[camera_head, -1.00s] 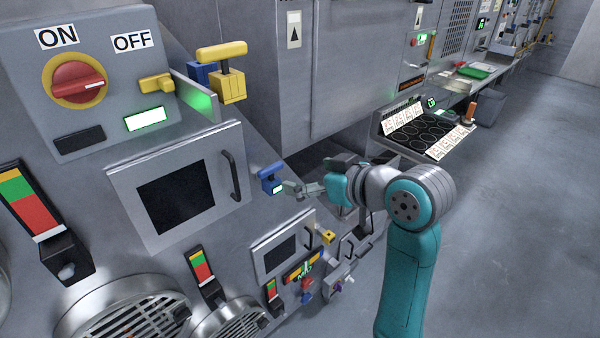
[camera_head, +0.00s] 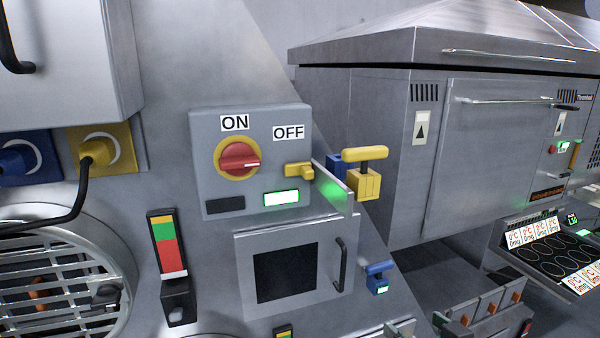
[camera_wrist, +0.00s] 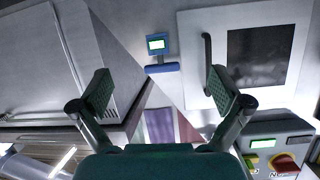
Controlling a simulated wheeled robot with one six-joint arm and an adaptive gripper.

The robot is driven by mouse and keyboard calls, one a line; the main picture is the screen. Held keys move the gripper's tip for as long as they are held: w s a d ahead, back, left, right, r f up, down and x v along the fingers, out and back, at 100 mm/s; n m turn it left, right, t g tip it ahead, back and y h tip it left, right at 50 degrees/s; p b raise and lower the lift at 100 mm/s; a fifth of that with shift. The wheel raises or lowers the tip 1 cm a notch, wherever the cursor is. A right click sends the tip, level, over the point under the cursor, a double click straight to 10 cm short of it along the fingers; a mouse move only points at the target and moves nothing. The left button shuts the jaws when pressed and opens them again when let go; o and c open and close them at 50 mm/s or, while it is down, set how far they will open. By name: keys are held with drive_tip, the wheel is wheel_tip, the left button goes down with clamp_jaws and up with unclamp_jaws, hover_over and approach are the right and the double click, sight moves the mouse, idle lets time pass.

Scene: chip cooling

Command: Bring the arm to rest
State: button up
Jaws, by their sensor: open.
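My gripper (camera_wrist: 160,90) shows in the wrist view with its two dark-padded fingers wide apart and nothing between them. A blue handle with a small lit screen (camera_wrist: 161,68) lies beyond the fingertips, apart from them as far as I can tell. The same blue handle (camera_head: 378,270) shows in the head view, right of the windowed door. In the head view my arm is mostly out of frame, and I cannot make out the gripper there clearly.
A grey box with a red knob (camera_head: 239,159) marked ON and OFF stands on the sloped panel. A windowed door (camera_head: 287,276) with a dark handle is below it. A yellow T-handle (camera_head: 364,174) juts out to the right. A large steel cabinet (camera_head: 490,160) stands behind.

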drive_tip(key=s+a+f+m+h, duration=0.2)
drive_tip(key=s+f+m+h, duration=0.1)
drive_tip(key=s+f, duration=1.4)
drive_tip(key=s+a+f+n+t, duration=0.1)
drive_tip(key=s, duration=2.2)
drive_tip(key=shift+h, duration=0.3)
drive_tip(key=shift+f, duration=0.1)
